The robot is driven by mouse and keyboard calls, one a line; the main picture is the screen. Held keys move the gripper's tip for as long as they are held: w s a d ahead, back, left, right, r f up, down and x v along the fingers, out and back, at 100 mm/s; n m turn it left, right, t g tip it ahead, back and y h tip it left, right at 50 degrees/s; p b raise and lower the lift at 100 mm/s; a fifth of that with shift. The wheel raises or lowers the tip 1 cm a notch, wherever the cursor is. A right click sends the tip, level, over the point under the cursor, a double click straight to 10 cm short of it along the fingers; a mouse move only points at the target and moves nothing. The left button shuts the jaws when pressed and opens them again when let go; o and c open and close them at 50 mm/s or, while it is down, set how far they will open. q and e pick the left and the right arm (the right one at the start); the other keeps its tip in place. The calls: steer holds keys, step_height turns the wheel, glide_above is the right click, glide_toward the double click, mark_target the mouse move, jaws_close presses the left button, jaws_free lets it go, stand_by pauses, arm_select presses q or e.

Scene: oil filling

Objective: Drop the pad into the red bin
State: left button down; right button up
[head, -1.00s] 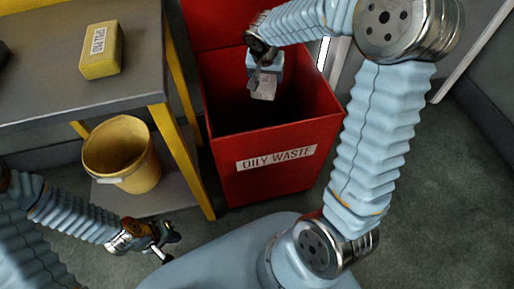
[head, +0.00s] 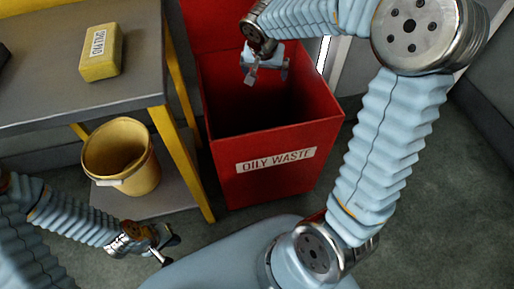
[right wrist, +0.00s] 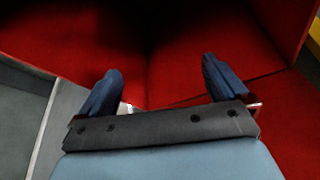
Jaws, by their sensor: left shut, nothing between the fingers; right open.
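The red bin (head: 226,172), labelled "OILY WASTE", stands on the floor with its top open. My right gripper (head: 267,74) is over its opening, fingers spread and empty. The right wrist view shows the open fingers (right wrist: 162,74) with nothing between them, above the red walls of the bin (right wrist: 180,75). The pad does not show in either view now; the bin's inside is too dark to see the bottom. My left gripper (head: 166,244) is shut and empty at the lower left, away from the bin.
A grey table (head: 40,98) with yellow legs stands left of the bin. A yellow block (head: 100,62) with a white label lies on it. A yellow bucket (head: 142,174) stands on the lower shelf. A dark object (head: 3,52) shows at the left edge.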

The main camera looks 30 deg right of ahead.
steer(key=v, duration=0.9)
